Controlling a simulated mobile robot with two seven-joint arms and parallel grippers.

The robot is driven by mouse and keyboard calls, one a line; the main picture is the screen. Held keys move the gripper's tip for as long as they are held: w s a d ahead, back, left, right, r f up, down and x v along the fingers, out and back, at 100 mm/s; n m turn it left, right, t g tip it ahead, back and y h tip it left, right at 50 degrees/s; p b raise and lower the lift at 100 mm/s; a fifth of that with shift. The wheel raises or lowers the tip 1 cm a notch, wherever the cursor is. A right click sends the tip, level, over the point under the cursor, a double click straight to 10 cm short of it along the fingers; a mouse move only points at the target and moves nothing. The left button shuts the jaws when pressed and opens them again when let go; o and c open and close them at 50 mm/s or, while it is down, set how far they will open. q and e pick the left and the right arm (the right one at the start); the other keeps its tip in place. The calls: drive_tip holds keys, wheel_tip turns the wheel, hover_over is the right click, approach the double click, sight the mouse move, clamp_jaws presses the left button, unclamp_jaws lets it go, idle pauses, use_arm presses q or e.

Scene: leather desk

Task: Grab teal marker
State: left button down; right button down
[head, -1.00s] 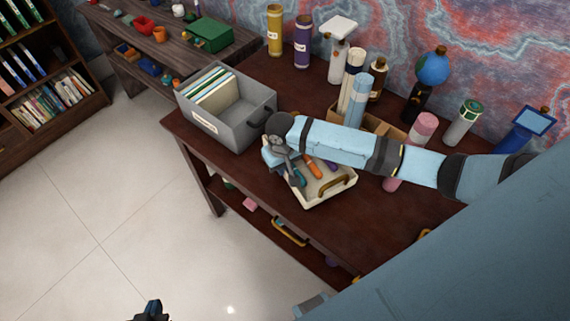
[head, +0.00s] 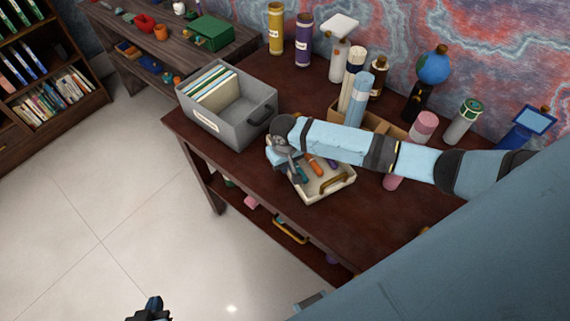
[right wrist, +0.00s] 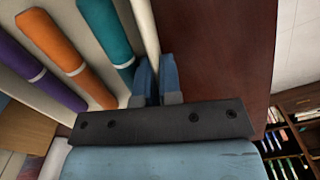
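The teal marker (right wrist: 108,30) lies in the cream tray (head: 330,190), beside its wall, in the right wrist view. An orange marker (right wrist: 65,55) and a purple marker (right wrist: 38,68) lie further left of it. My right gripper (right wrist: 156,75) has its two fingers close together at the tray wall, to the right of the teal marker, with no marker between them. In the head view my right gripper (head: 292,166) is over the tray's left side and partly hides the markers. My left gripper (head: 150,309) is low at the bottom edge, away from the desk; its fingers are unclear.
A grey file box (head: 232,118) stands left of the tray. A brown box (head: 380,125) with bottles stands behind my right arm, and a pink cylinder (head: 424,126) is near it. Bare desk (head: 375,230) lies right of the tray.

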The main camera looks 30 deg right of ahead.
drive_tip(key=c, duration=1.7)
unclamp_jaws()
drive_tip(key=shift+f, duration=0.15)
drive_tip(key=shift+c, duration=0.2)
drive_tip(key=o, duration=0.4)
drive_tip(key=shift+o, duration=0.2)
